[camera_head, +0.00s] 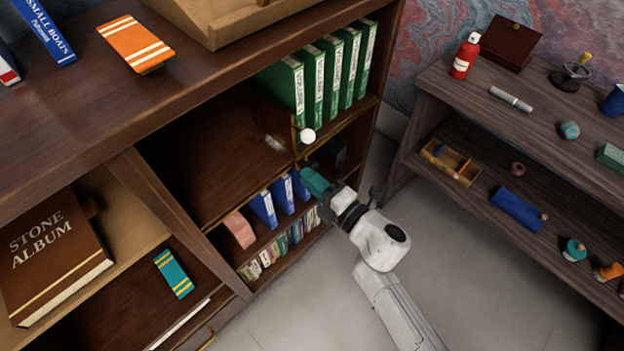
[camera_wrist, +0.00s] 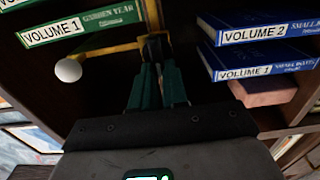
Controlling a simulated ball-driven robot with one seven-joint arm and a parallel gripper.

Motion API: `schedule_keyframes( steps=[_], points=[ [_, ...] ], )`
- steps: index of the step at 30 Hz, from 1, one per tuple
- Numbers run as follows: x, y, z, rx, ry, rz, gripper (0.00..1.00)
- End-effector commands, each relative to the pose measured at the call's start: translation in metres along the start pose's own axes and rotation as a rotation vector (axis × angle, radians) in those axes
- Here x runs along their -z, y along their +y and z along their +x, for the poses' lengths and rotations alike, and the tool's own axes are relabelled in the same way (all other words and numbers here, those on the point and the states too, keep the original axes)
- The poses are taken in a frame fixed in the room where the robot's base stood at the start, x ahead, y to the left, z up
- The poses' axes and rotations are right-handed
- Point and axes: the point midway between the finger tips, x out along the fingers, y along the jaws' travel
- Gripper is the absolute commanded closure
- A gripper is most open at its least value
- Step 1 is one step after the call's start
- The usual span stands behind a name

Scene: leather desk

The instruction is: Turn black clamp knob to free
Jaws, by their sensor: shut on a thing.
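The black clamp knob (camera_wrist: 155,46) shows in the wrist view as a dark piece at the brass rail (camera_wrist: 112,48), between the tips of my teal fingers. My gripper (camera_wrist: 158,72) is shut on it, and the fingers hide part of it. In the head view my gripper (camera_head: 306,174) reaches into the bookcase from the right, and I cannot make out the knob there. A white ball (camera_head: 308,136) sits at the rail's end, just above my gripper; it also shows at the left in the wrist view (camera_wrist: 68,71). The knob's turn angle cannot be told.
Green volumes (camera_head: 328,76) stand on the shelf above my gripper. Blue volumes (camera_head: 263,208) and a pink block (camera_head: 240,229) stand to its left, close by. The bookcase (camera_head: 180,211) surrounds this spot. A side shelf unit (camera_head: 530,133) is at right, with open floor between.

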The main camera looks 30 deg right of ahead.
Motion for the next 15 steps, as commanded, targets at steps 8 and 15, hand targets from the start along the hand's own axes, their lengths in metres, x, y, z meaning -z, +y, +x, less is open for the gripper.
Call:
schedule_keyframes(
  steps=[8,15],
  points=[
    [-0.0004,-0.0017,-0.0007,0.004,-0.002,-0.001,0.79],
    [-0.0002,-0.0008,-0.0003,0.002,-0.001,0.0,0.61]
  ],
)
